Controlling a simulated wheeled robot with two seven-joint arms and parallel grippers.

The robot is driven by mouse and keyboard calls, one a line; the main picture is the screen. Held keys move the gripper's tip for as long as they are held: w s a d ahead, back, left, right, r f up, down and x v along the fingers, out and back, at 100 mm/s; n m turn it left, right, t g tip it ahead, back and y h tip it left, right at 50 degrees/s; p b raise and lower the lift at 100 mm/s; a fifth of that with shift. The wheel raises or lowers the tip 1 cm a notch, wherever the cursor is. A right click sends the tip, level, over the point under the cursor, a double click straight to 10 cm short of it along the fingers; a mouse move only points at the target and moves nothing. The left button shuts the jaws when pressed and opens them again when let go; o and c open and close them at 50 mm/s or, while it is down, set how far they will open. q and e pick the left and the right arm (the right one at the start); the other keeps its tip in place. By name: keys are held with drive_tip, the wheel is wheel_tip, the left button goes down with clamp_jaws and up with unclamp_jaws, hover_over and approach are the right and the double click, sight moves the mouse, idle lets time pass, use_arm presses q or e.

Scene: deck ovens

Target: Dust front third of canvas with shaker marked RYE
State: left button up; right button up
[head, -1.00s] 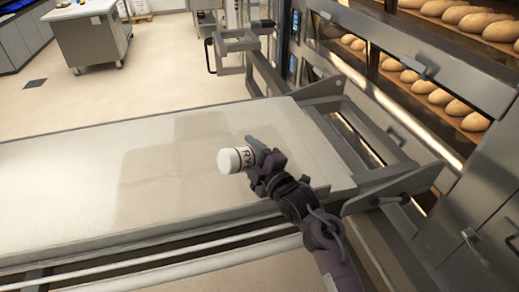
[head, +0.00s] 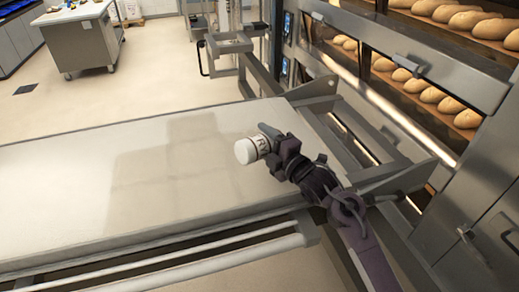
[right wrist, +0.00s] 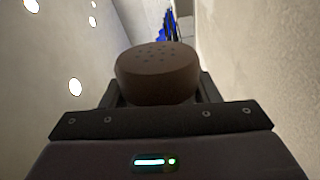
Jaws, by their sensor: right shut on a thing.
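In the right wrist view, a dark perforated shaker end (right wrist: 158,72) shows between the fingers. The canvas (head: 60,195) is a long pale surface with a faint, slightly darker patch across its middle. No falling flour can be made out. My left gripper is out of view.
The deck oven (head: 445,75) with several loaves stands at the right, its metal frame close to my right arm. A white rail (head: 200,262) runs along the canvas's near side.

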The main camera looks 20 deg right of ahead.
drive_tip(key=r+n+b, duration=0.1)
drive_tip(key=n, duration=0.2)
drive_tip(key=n+b, duration=0.2)
drive_tip(key=n, duration=0.1)
drive_tip(key=r+n+b, duration=0.1)
drive_tip(key=n+b, duration=0.1)
drive_tip(key=shift+d+r+n, duration=0.2)
drive_tip(key=shift+r+n, duration=0.1)
drive_tip(key=shift+n, duration=0.1)
drive_tip(key=r+n+b, duration=0.1)
drive_tip(key=n, duration=0.1)
drive_tip(key=d+r+n+b, duration=0.1)
drive_tip(key=r+n+b, duration=0.1)
drive_tip(key=n+b, duration=0.1)
drive_tip(key=shift+w+d+n, duration=0.3)
drive_tip(key=shift+w, duration=0.05)
drive_tip(key=r+n+b, duration=0.1)
drive_tip(key=n+b, duration=0.1)
drive_tip(key=n, duration=0.1)
drive_tip(key=shift+w+d+r, duration=0.15)
drive_tip(key=shift+d+r, duration=0.25)
drive_tip(key=shift+d+r+n+b, duration=0.15)
drive_tip(key=shift+r+n+b, duration=0.25)
drive_tip(key=shift+n, duration=0.5)
drive_tip(key=shift+r, duration=0.1)
